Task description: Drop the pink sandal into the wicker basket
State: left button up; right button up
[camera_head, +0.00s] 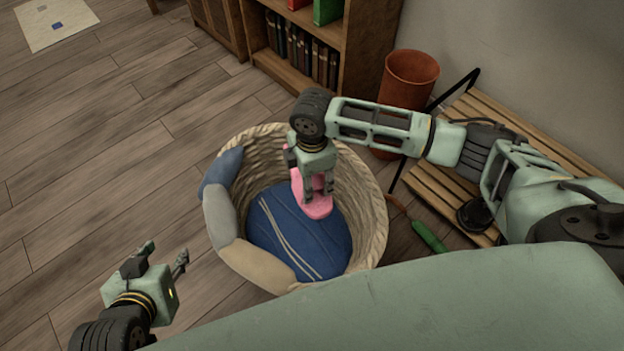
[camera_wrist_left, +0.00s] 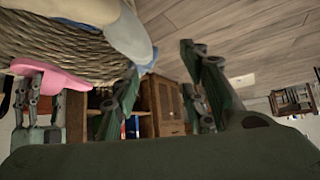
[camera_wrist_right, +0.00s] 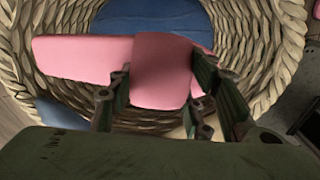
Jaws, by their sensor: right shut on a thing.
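The wicker basket (camera_head: 372,200) stands on the floor in the middle of the head view. A blue cushion with light stripes (camera_head: 285,225) lies inside it. My right gripper (camera_head: 318,196) points down over the basket opening and is shut on the pink sandal (camera_head: 318,210). The right wrist view shows the sandal (camera_wrist_right: 100,58) between the fingers (camera_wrist_right: 160,95), with the basket wall (camera_wrist_right: 265,60) around it. I cannot tell whether the sandal touches the cushion. My left gripper (camera_head: 166,254) is open and empty, left of and nearer than the basket. Its spread fingers show in the left wrist view (camera_wrist_left: 165,90).
Grey and beige cushions (camera_head: 225,220) hang over the basket's left rim. A slatted bench (camera_head: 435,185), an orange bin (camera_head: 411,80) and a green-handled tool (camera_head: 428,236) are to the right. A bookshelf (camera_head: 300,80) stands behind.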

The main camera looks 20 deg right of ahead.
jog(key=shift+f+b, duration=0.8)
jog(key=shift+b, duration=0.2)
notch_tip(320, 180, down, 4)
jog(key=shift+f+b, duration=0.25)
jog(key=shift+b, duration=0.35)
pick_arm(q)
jog(key=w+d+r+t+h, duration=0.1)
jog(key=w+d+r+t, duration=0.1)
jog(key=w+r+t, duration=0.2)
jog(key=w+d+r+t+h, duration=0.1)
jog(key=w+r+t, duration=0.3)
jog(key=r, duration=0.7)
jog(key=shift+d+m+t+h, duration=0.3)
jog(key=shift+d+t+h, duration=0.1)
jog(key=shift+d+t, duration=0.25)
pick_arm(e)
jog(key=shift+f, duration=0.35)
pick_arm(q)
jog(key=shift+w, duration=0.1)
pick_arm(e)
jog(key=o, duration=1.3)
jog(key=shift+r, duration=0.1)
